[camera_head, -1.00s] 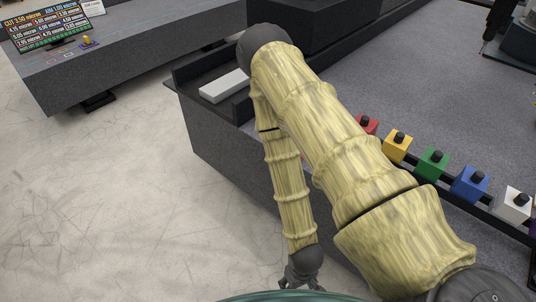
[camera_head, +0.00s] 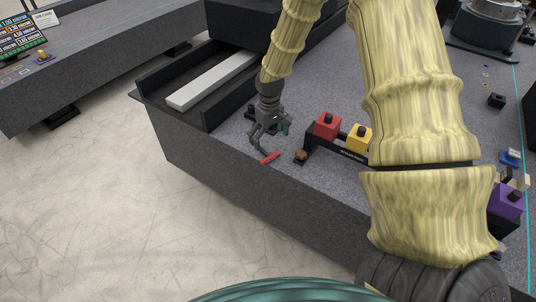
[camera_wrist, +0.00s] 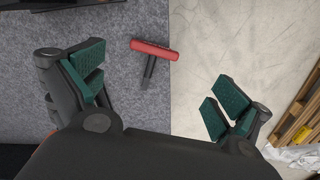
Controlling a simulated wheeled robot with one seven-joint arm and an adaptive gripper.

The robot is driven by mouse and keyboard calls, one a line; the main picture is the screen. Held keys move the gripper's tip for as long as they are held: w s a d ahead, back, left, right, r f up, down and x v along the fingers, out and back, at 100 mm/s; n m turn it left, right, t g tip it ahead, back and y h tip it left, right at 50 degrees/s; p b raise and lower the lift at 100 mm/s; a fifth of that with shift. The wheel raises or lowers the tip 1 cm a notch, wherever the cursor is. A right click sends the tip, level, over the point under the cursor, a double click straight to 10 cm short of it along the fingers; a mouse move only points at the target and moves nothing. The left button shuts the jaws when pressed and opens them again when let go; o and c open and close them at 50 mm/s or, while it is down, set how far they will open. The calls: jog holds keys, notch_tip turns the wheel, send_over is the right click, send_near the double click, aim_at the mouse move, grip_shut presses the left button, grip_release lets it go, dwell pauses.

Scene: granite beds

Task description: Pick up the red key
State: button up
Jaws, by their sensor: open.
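The red key (camera_head: 270,158) lies on the grey granite bed (camera_head: 335,183) close to its front edge. In the wrist view the key (camera_wrist: 154,49) shows a red bar-shaped handle and a dark shaft, lying between the two fingers' sides and beyond the tips. Its handle reaches slightly past the bed's edge line in that view. My gripper (camera_head: 271,133) hangs just above and behind the key in the head view. In the wrist view my gripper (camera_wrist: 158,88) is open and empty, with green pads wide apart. I cannot tell the exact height gap.
A red block (camera_head: 327,126) and a yellow block (camera_head: 359,138) with black knobs stand on a black rack right of the key. A brown knob (camera_head: 301,155) sits nearby. A pale bar (camera_head: 213,80) lies at left. A wooden pallet (camera_wrist: 302,118) is on the floor.

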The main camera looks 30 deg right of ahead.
aim_at(270, 156)
jog(key=shift+w+d+f+p, duration=0.15)
jog(key=shift+f+p, duration=0.3)
jog(key=shift+f, duration=1.2)
jog(key=shift+d+f+p, duration=0.1)
jog(key=shift+f+p, duration=0.3)
jog(key=shift+f, duration=1.25)
jog(key=shift+w+d+f+p, duration=0.15)
jog(key=shift+f+p, duration=0.3)
jog(key=shift+f, duration=1.2)
jog(key=c, duration=1.1)
jog(key=shift+r, duration=0.15)
